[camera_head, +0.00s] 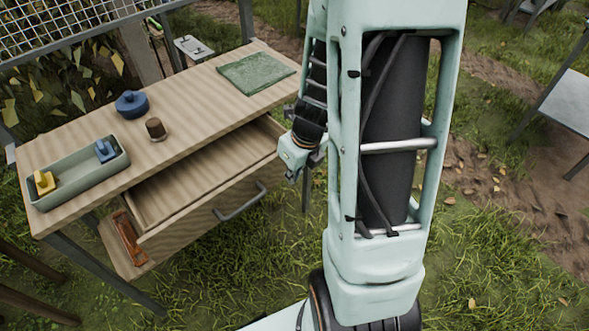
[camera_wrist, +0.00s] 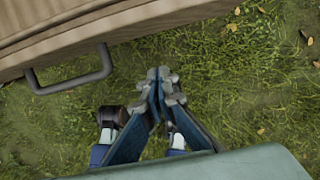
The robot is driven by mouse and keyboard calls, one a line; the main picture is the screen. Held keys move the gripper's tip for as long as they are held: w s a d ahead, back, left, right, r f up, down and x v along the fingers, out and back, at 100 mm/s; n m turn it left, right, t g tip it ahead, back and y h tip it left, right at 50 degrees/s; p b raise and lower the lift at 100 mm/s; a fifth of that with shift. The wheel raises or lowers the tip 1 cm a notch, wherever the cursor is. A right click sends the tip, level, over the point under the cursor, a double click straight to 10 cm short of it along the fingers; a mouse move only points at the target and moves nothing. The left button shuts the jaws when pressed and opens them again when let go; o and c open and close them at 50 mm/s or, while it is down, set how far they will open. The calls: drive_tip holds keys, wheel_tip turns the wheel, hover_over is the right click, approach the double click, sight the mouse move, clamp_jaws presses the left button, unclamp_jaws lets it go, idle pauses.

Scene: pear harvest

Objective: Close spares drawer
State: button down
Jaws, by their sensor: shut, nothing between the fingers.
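The wooden spares drawer (camera_head: 213,212) stands pulled out under the bench top, and its inside looks empty where it shows. Its grey bar handle (camera_head: 240,203) is on the front face. In the wrist view the drawer front (camera_wrist: 150,22) runs along the top, with the handle (camera_wrist: 70,78) at the left. My gripper (camera_head: 300,172) is at the right end of the drawer front, beside the handle and apart from it. In the wrist view the fingertips (camera_wrist: 163,75) are together with nothing between them, above grass. Part of the drawer's right end is hidden by my arm.
On the bench top (camera_head: 190,110) are a green tray (camera_head: 80,172) with yellow and blue pieces, a blue round pot (camera_head: 131,103), a brown cup (camera_head: 156,128) and a green cloth (camera_head: 256,72). Grass in front is open.

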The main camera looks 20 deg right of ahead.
sight(281, 170)
drive_tip(key=w, duration=0.1)
drive_tip(key=w+f, duration=0.1)
drive_tip(key=w+a+f, duration=0.1)
drive_tip(key=w, duration=0.1)
drive_tip(key=shift+w+a+f, duration=0.1)
drive_tip(key=shift+w, duration=0.15)
